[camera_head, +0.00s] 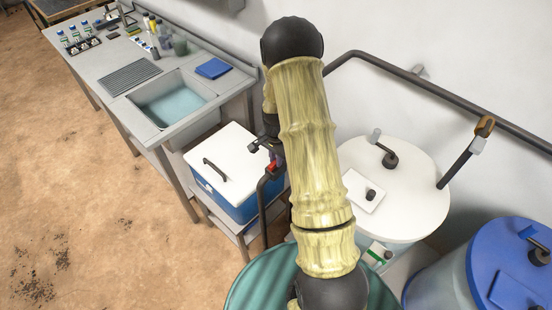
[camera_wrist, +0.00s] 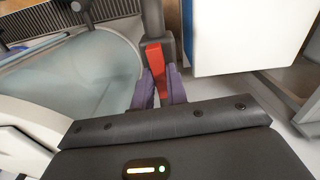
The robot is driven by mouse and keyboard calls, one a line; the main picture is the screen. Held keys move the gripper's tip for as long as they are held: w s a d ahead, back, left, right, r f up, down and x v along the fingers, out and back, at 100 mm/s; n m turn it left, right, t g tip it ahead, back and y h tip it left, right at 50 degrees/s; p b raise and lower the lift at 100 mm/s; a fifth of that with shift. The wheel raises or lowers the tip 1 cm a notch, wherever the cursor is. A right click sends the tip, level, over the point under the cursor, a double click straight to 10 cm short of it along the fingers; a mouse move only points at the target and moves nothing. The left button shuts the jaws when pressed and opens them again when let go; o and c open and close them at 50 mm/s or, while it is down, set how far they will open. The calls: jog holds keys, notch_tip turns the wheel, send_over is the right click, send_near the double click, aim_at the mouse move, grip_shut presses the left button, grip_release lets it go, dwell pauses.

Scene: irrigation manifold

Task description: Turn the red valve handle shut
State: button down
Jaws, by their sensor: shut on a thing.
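The red valve handle (camera_wrist: 155,56) shows in the wrist view between the two purple fingers of my gripper (camera_wrist: 160,84). My gripper is shut on the handle. The handle is attached to a dark grey pipe (camera_wrist: 154,16) that runs past it. In the head view a small part of the red handle (camera_head: 271,167) shows beside my arm, with my gripper (camera_head: 272,158) at it. My arm hides much of the valve in the head view. I cannot tell the handle's exact angle to the pipe.
A blue cooler with a white lid (camera_head: 232,160) stands left of the valve. A sink bench (camera_head: 110,72) is behind it. A white-lidded tank (camera_head: 415,200), a blue-lidded tank (camera_head: 480,270) and a green barrel (camera_head: 250,285) stand close by. The floor at left is open.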

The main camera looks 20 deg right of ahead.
jog(key=n+b, duration=0.2)
jog(key=n, duration=0.2)
jog(key=shift+n, duration=0.3)
jog(key=n+b, duration=0.1)
jog(key=n, duration=0.7)
jog(key=shift+n, duration=2.3)
jog(key=c, duration=1.4)
grip_release()
jog(key=shift+r, duration=0.15)
notch_tip(320, 180, up, 17)
jog(key=b, duration=0.3)
